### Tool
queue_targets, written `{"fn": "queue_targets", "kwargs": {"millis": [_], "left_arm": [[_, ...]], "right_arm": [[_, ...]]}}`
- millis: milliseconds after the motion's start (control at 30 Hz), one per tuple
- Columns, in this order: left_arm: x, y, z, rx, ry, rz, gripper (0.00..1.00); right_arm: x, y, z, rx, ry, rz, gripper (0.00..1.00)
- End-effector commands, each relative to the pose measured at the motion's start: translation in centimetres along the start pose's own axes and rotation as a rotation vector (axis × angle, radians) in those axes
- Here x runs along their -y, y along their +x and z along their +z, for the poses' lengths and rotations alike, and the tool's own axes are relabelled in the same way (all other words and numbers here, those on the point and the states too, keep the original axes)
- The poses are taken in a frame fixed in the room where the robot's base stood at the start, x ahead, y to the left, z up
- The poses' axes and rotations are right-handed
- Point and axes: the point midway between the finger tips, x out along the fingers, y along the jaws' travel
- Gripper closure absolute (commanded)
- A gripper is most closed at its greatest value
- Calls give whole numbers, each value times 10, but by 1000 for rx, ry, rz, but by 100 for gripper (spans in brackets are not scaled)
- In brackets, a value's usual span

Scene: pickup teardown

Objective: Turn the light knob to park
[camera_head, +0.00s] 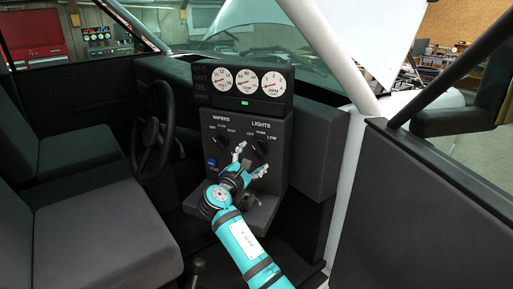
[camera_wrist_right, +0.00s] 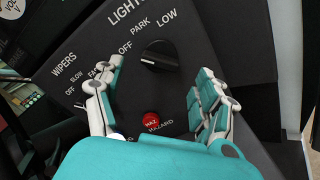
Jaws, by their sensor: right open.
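The black light knob (camera_head: 261,147) sits under the LIGHTS label on the dark dash panel (camera_head: 273,186). In the right wrist view the knob (camera_wrist_right: 160,55) has OFF, PARK and LOW printed around it. My right gripper (camera_head: 252,159) is open in front of the panel, just below the knob. In the wrist view its fingers (camera_wrist_right: 162,75) are spread to either side, with the knob ahead between and slightly beyond the tips, apart from them. My left gripper is out of the frame.
A red hazard button (camera_wrist_right: 151,118) lies below the light knob, between my fingers. The wiper knob (camera_head: 223,143) is to the left. Gauges (camera_head: 246,82) stand above. The steering wheel (camera_head: 158,128) and seats are left; the open door (camera_head: 430,215) is right.

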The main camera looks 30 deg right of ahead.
Motion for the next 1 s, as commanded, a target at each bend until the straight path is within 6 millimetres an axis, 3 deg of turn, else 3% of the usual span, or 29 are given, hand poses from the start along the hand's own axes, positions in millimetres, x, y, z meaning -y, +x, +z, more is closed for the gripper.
{"fn": "queue_targets", "kwargs": {"millis": [100, 300, 667, 1000], "left_arm": [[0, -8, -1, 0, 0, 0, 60], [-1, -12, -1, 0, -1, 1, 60], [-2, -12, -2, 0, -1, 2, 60], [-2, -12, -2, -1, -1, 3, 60]], "right_arm": [[-1, 22, 2, 2, -1, -2, 27], [-1, 43, 0, 0, -1, 0, 27], [0, 47, 0, -1, 1, 0, 27], [0, 47, -1, -1, 0, 0, 71]]}}
